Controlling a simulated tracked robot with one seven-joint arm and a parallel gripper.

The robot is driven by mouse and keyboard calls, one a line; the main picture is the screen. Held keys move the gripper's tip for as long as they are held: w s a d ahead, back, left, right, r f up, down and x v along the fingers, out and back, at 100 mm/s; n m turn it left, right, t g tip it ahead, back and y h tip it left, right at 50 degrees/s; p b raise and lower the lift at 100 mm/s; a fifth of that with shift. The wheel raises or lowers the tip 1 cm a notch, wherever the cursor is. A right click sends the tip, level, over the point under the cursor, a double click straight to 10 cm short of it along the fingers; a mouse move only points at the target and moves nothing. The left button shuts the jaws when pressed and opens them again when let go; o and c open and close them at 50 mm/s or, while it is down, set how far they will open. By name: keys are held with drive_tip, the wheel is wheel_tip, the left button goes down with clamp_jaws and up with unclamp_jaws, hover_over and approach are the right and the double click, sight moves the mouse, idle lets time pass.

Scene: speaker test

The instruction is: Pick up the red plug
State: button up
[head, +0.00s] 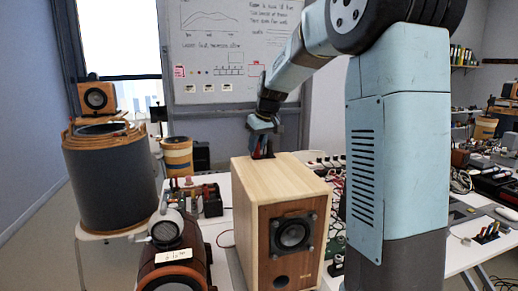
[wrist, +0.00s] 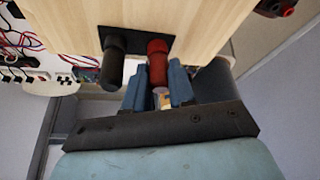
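The red plug (wrist: 157,62) stands in a dark terminal plate on the wooden speaker (wrist: 205,18). A black plug (wrist: 113,62) stands beside it on the left in the wrist view. My gripper (wrist: 159,82) has its two blue fingers on either side of the red plug, very close to it. Whether the fingers press on it is not clear. The plug's lower end shows between them. In the head view my gripper (head: 262,148) is at the back top edge of the speaker (head: 250,215), and the plugs there are mostly hidden.
A large dark drum (head: 110,175) with a small speaker (head: 96,97) on top stands at the left. A dark cylindrical device (head: 172,250) sits left of the wooden speaker. Cables and tools lie on the table at the right. A whiteboard (head: 215,60) is behind.

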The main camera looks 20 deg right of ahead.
clamp_jaws()
drive_tip(key=shift+r, duration=0.6)
drive_tip(key=r, duration=0.2)
drive_tip(key=shift+s+d+r, duration=0.1)
drive_tip(key=shift+d+r, duration=0.15)
drive_tip(key=shift+r, duration=0.05)
drive_tip(key=s+d+r, duration=0.8)
drive_tip(key=d+r, duration=0.1)
drive_tip(key=d, duration=0.2)
drive_tip(key=shift+r, duration=0.15)
drive_tip(key=shift+w+r, duration=0.1)
